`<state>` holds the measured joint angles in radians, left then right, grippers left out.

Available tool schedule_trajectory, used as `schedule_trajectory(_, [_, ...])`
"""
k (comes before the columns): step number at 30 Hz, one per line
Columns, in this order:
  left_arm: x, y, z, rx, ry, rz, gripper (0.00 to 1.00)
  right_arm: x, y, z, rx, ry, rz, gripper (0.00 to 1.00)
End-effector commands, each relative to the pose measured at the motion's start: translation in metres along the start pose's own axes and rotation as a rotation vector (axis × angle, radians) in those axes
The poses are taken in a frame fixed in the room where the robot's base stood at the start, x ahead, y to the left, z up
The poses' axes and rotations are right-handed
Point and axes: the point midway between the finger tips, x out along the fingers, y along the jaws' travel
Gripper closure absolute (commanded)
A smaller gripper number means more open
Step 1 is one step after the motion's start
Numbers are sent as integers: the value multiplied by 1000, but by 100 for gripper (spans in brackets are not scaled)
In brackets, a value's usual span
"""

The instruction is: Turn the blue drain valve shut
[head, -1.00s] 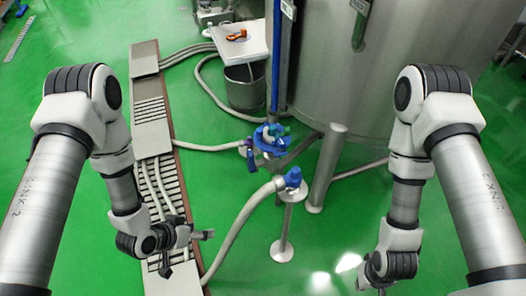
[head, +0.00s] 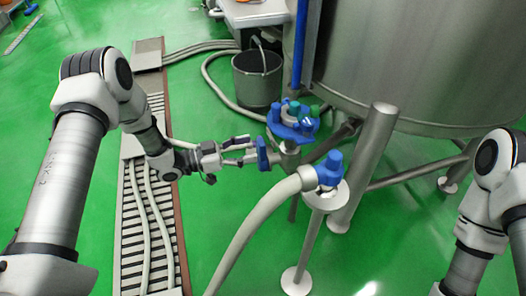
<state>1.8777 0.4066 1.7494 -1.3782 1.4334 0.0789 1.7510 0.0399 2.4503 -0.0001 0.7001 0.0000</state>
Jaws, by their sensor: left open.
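The blue drain valve (head: 293,122) sits on pipework beside the tank's leg, with green and teal parts on top. A flat blue handle piece (head: 262,154) stands upright at its left side. My left gripper (head: 245,151) is open, its fingers pointing right at this handle piece. The fingertips are right beside it; I cannot tell whether they touch it. My right arm is at the lower right edge, and its gripper is out of the frame.
A blue hose fitting (head: 329,170) stands on a metal post, with a thick pale hose (head: 250,222) curving down from it. A grey bucket (head: 257,80) stands behind the valve. The steel tank (head: 410,60) fills the upper right. Green floor is open at lower right.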

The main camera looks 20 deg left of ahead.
Motion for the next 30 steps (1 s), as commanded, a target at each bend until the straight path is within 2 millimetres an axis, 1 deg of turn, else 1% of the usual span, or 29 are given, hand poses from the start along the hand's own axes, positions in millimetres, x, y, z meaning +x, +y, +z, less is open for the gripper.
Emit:
schedule_trajectory(1, [11,1,4,3,-1,5,35,7,0,0,0,0,0,100])
schedule_trajectory(3, [24,1,3,3,0,4,35,11,0,0,0,-1,0,100])
schedule_trajectory(6, [38,0,2,3,0,3,35,14,0,0,0,-1,0,100])
schedule_trajectory(9, [44,0,1,1,0,0,35,15,0,0,0,-1,0,100])
schedule_trajectory(15, [45,0,0,0,0,-1,35,14,0,0,0,-1,0,100])
schedule_trajectory(16, [45,0,0,0,0,-1,43,14,0,0,0,-1,0,100])
schedule_trajectory(17, [45,0,0,0,0,-1,53,14,0,0,0,-1,0,100])
schedule_trajectory(18, [45,0,0,0,0,-1,67,14,0,0,0,-1,0,100])
schedule_trajectory(21, [45,0,0,0,0,-1,100,14,0,0,0,-1,0,100])
schedule_trajectory(30, [45,0,0,14,-1,-1,100,13,0,0,0,-1,0,100])
